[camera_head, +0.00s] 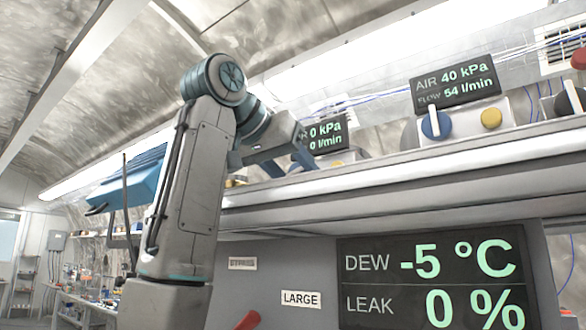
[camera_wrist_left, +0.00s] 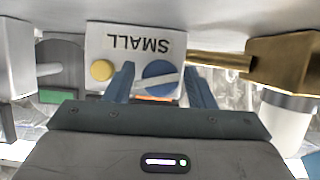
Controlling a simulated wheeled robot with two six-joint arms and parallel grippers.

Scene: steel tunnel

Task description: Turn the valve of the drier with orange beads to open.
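In the left wrist view a white block labelled SMALL (camera_wrist_left: 145,43), upside down, carries a blue round valve knob (camera_wrist_left: 158,71) with a white bar lying nearly level across it, slightly tilted. A yellow button (camera_wrist_left: 102,70) is beside it. A small orange patch (camera_wrist_left: 152,98) shows below the knob; I cannot tell whether it is beads. My left gripper (camera_wrist_left: 160,88) is open, one finger on each side of the knob, with no clear grip on it. In the head view the left gripper (camera_head: 289,160) reaches to the unit whose display (camera_head: 327,131) reads 0 kPa, 0 l/min.
To the right, another blue knob (camera_head: 436,124) and yellow button (camera_head: 491,118) sit below a display (camera_head: 455,81) reading 40 kPa, 54 l/min. The steel ledge (camera_head: 420,165) runs below. A brass fitting (camera_wrist_left: 285,62) is close to the right finger. A large panel (camera_head: 435,280) shows DEW -5 °C, LEAK 0 %.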

